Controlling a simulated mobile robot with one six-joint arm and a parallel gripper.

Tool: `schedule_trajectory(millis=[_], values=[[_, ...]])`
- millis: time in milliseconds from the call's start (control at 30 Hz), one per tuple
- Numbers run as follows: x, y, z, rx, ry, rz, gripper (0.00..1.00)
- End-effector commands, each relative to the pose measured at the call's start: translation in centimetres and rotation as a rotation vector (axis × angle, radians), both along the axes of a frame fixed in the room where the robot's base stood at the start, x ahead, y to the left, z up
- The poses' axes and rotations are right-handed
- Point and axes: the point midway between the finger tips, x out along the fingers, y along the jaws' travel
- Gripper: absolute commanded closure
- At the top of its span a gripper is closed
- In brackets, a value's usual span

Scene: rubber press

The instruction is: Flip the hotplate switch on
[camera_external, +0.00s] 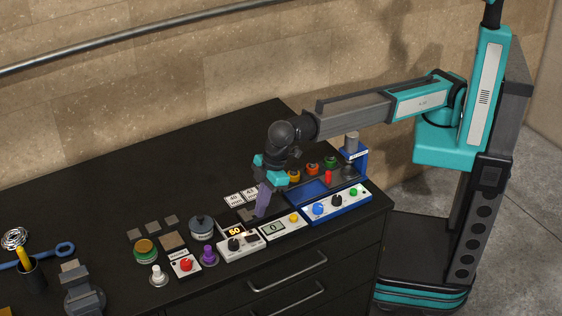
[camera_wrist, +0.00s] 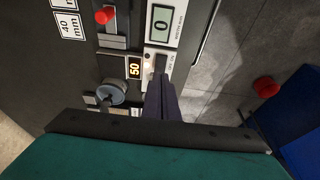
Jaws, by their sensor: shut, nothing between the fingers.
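The hotplate unit (camera_external: 240,247) is a low pale box near the front edge of the black bench, with a lit orange "50" display (camera_external: 235,231) and a black knob (camera_external: 234,244). In the wrist view the "50" display (camera_wrist: 135,68) sits beside a pale panel with small lettering and a dark switch (camera_wrist: 158,64). My gripper (camera_external: 261,212) is shut and empty, pointing down over the hotplate's back right. In the wrist view my fingertips (camera_wrist: 158,82) are right by the switch and partly cover it. I cannot tell whether they touch, nor the switch's position.
A pale box with a "0" display (camera_external: 272,228) stands right of the hotplate. A blue-and-white control panel (camera_external: 338,206) is further right. A purple-topped piece (camera_external: 208,256), a red-button box (camera_external: 186,265) and a grey round pot (camera_external: 201,227) stand left. The bench's back left is clear.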

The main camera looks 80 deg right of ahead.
Motion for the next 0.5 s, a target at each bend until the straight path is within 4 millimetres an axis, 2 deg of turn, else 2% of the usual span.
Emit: schedule_trajectory(millis=[300, 500], values=[[-1.5, -1.5, 3.4, 0.001, -0.001, 0.0, 1.0], [-2.1, -2.1, 4.8, 0.0, 0.0, 0.0, 1.0]])
